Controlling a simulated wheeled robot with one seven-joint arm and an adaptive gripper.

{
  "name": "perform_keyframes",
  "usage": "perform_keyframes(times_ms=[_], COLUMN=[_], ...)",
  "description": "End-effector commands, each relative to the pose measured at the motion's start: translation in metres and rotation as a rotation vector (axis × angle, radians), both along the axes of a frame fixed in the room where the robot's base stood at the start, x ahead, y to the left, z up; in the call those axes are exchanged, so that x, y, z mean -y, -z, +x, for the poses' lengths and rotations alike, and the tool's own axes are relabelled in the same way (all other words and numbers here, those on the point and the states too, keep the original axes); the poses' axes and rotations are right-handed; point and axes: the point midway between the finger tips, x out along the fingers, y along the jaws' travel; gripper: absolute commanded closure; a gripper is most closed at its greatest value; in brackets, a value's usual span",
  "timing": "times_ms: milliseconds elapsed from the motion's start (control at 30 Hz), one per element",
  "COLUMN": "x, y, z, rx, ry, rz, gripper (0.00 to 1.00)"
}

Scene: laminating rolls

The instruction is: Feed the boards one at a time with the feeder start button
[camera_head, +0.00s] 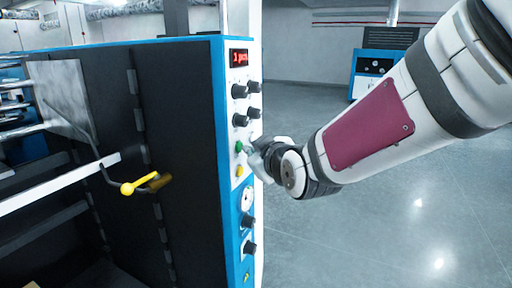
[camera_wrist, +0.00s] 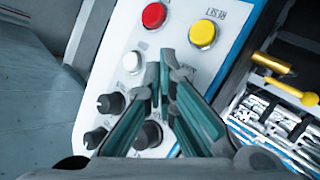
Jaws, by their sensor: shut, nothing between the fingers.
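A white control panel (camera_head: 241,120) runs down the front edge of the blue machine. It has a green button (camera_head: 239,147) with a yellow button (camera_head: 239,170) just below it. In the wrist view the panel shows a red button (camera_wrist: 154,15), a yellow button (camera_wrist: 202,33) and a white button (camera_wrist: 132,61). My gripper (camera_head: 256,152) is shut and empty, beside the panel near the green button. In the wrist view its fingertips (camera_wrist: 165,62) are in front of the panel and cover part of it. The green button is not visible there. I cannot tell whether the tips touch the panel. I cannot make out any boards.
A red display (camera_head: 239,57) and several black knobs (camera_head: 240,91) are on the panel. A yellow-knobbed lever (camera_head: 128,188) sticks out at the machine's dark side. Another blue machine (camera_head: 374,68) stands at the back. The grey floor (camera_head: 400,235) on the right is clear.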

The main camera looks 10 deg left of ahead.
Motion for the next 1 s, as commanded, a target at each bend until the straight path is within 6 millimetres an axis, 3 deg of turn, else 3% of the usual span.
perform_keyframes(times_ms=[533,1000], x=[0.011,0.050], y=[0.000,-0.001], z=[-0.004,-0.018], rx=[-0.002,-0.003], ry=[0.002,0.004], rz=[-0.001,-0.002], gripper=[1.00,1.00])
